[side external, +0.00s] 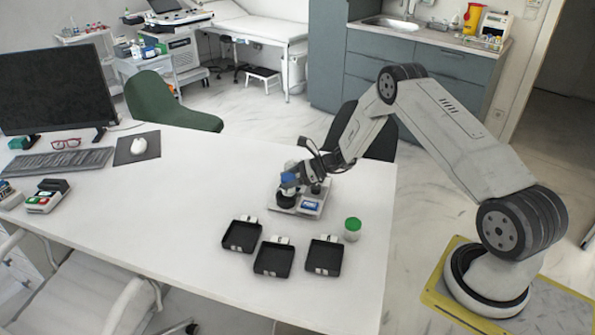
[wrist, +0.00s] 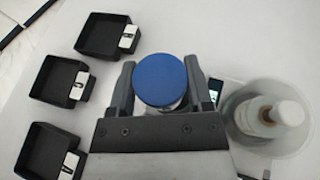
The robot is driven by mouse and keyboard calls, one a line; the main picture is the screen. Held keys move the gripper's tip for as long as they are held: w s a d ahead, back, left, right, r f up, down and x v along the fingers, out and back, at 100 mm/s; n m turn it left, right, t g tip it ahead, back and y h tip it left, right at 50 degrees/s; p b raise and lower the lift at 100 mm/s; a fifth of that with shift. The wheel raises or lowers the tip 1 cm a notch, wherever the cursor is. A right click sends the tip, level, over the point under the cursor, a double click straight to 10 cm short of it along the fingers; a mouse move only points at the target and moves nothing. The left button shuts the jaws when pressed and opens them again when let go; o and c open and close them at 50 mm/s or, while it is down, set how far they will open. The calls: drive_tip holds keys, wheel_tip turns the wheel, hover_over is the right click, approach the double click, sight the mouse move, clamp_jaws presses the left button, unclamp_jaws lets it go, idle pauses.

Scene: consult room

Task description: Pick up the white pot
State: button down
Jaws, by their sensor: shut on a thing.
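My gripper (side external: 292,178) is low over a small grey device (side external: 311,207) on the white table. In the wrist view its two fingers (wrist: 160,88) stand on either side of a pot with a round blue lid (wrist: 160,80), and they are shut on it. Only a little of the pot's pale body shows below the lid; the blue lid (side external: 288,179) also shows in the side view. Whether the pot touches the device is unclear. Another pot, with a white body and a green lid (side external: 353,224), stands upright on the table to the right, apart from my gripper.
Three black trays with white labels, left (side external: 241,237), middle (side external: 273,259) and right (side external: 324,257), lie in front of the device. The table's left-middle (side external: 180,205) is clear.

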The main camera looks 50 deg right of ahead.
drive_tip(key=s+a+r, duration=0.2)
drive_tip(key=s+r, duration=0.6)
drive_tip(key=s, duration=0.4)
drive_tip(key=shift+s+a+r, duration=0.15)
drive_tip(key=shift+s+a, duration=0.05)
idle(0.4)
drive_tip(key=a+n, duration=0.1)
drive_tip(key=a, duration=1.3)
drive_tip(key=shift+a+f+g+y, duration=0.4)
drive_tip(key=shift+f, duration=0.05)
